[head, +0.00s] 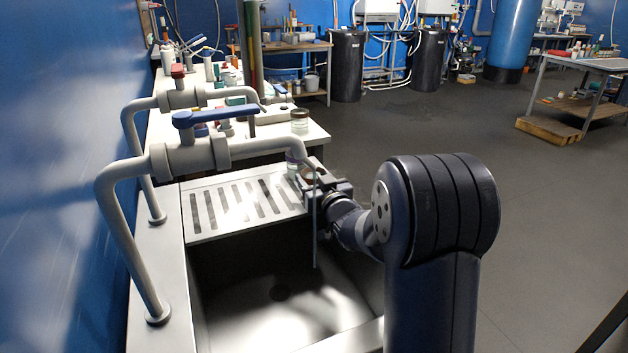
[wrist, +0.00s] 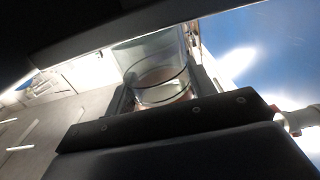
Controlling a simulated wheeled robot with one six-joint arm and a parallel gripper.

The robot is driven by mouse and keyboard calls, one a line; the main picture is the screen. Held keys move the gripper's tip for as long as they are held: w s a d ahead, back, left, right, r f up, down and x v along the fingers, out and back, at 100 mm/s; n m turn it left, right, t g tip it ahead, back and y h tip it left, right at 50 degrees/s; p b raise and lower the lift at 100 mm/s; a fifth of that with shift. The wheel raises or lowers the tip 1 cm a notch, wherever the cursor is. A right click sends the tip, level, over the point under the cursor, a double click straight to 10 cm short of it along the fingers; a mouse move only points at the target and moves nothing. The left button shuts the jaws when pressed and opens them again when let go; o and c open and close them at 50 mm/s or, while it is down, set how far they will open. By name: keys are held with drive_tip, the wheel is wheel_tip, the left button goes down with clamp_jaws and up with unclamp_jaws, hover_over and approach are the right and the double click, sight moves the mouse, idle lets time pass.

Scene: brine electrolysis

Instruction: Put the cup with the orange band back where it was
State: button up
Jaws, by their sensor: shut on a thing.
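No orange band can be made out clearly there.
The slotted drainboard (head: 193,236) lies behind the open sink basin (head: 280,318). A jar (head: 300,122) stands behind.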

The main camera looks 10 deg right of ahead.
drive_tip(key=o, duration=0.6)
drive_tip(key=shift+f, duration=0.15)
drive_tip(key=o, duration=0.5)
drive_tip(key=shift+r, duration=0.2)
drive_tip(key=s+d, duration=0.2)
drive_tip(key=s, duration=1)
drive_tip(key=shift+d, duration=0.15)
drive_tip(key=shift+w, duration=0.1)
